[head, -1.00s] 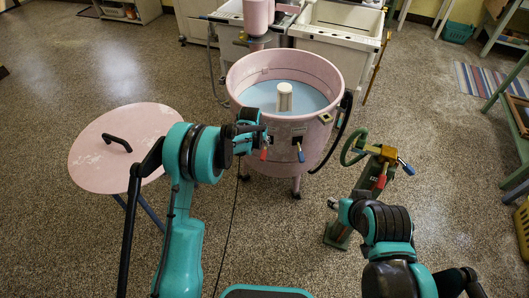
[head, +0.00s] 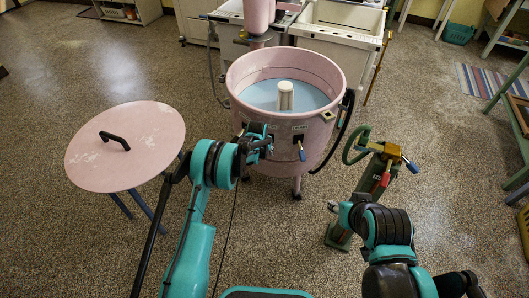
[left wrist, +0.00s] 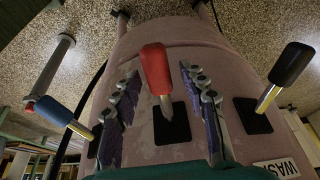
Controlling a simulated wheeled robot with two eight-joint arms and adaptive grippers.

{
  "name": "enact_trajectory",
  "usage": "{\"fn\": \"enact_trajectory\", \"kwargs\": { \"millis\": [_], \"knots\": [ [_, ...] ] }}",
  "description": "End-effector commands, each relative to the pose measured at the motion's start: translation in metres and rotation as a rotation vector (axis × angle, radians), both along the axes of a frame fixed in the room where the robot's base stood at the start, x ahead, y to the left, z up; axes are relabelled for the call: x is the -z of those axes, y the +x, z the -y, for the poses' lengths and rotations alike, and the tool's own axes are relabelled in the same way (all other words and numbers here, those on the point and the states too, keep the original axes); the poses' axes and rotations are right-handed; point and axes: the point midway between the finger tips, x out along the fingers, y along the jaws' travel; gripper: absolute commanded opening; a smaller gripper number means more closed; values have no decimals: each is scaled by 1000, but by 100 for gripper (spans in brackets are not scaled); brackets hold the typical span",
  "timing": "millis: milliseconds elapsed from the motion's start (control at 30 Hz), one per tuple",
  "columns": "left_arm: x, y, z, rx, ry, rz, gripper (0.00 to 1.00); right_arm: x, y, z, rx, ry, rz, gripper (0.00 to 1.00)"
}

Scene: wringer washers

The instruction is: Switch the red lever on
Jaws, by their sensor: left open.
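The washer's red lever (left wrist: 155,68) sticks out from a black slot plate (left wrist: 171,125) on the pink tub (head: 285,72). In the left wrist view the lever stands between my left gripper's fingers (left wrist: 160,85), with a gap on both sides. My left gripper (head: 264,146) is open in front of the tub and hides the red lever in the head view. A blue-tipped lever (head: 302,152) is beside it and also shows in the left wrist view (left wrist: 55,112). A black-tipped lever (left wrist: 291,66) is on the other side. My right arm shows, but no right fingers.
A green stand (head: 344,233) with a yellow block, a red-tipped and a blue-tipped lever and a green handwheel (head: 352,145) is at the right. A round pink lid (head: 145,165) on a stool is at the left. White sinks (head: 337,35) are behind the tub.

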Motion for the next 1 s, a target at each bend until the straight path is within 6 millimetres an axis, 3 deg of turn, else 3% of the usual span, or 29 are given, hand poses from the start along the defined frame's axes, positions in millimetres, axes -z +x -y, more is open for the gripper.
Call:
{"fn": "enact_trajectory", "kwargs": {
  "millis": [100,267,300,567,1000],
  "knots": [
    [-1,0,0,0,0,0,43,0,0,0,0,0,0,40],
    [-1,0,0,0,0,0,4,0,0,0,0,0,0,40],
    [-1,0,0,0,0,0,0,0,0,0,0,0,0,40],
    [-3,1,0,0,8,-35,0,-2,0,0,0,0,0,40],
    [-22,1,0,1,78,-335,0,-1,0,0,0,0,0,40]
  ]
}}
